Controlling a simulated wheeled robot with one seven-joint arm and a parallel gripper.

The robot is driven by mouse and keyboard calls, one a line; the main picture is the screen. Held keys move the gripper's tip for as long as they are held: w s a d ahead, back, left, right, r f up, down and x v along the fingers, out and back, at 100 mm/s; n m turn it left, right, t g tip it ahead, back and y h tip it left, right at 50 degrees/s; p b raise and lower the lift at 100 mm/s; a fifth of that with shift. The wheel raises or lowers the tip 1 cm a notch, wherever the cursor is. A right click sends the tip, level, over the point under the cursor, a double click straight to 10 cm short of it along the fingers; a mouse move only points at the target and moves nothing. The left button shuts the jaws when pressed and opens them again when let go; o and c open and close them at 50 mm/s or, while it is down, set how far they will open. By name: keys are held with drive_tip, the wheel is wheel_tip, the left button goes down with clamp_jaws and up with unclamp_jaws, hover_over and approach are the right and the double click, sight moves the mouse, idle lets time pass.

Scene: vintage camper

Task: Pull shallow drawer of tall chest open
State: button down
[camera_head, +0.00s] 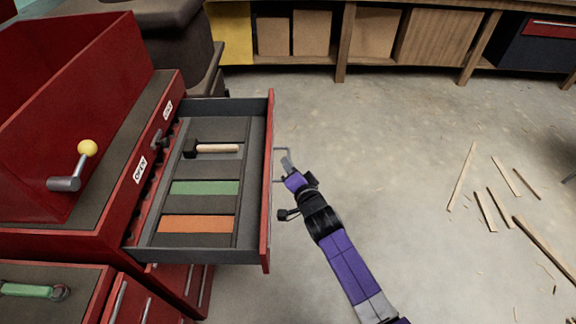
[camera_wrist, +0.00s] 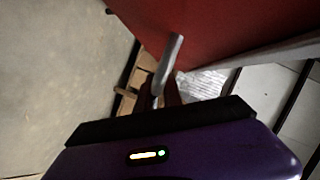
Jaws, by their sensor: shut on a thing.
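The red tall chest (camera_head: 112,190) stands at the left in the head view. Its shallow drawer (camera_head: 268,190) is pulled far out to the right, with a grey inside. A hammer (camera_head: 215,148) with a pale handle lies in the drawer beside green and orange strips. The drawer's grey bar handle (camera_head: 281,150) is on the red front. My gripper (camera_head: 289,168) is at this handle, outside the drawer front, and shut on it. In the wrist view the handle (camera_wrist: 168,65) runs between my fingers in front of the red drawer face (camera_wrist: 220,30).
A red open lid or box with a yellow-knobbed lever (camera_head: 87,148) tops the chest. A lower red cabinet with a green handle (camera_head: 28,290) stands at the front left. Wooden sticks (camera_head: 485,210) lie on the floor at right. Shelves (camera_head: 345,45) line the back.

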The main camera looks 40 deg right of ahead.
drive_tip(key=shift+f, duration=0.15)
drive_tip(key=c, duration=1.5)
unclamp_jaws()
drive_tip(key=shift+b+v, duration=0.55)
drive_tip(key=shift+v, duration=3.4)
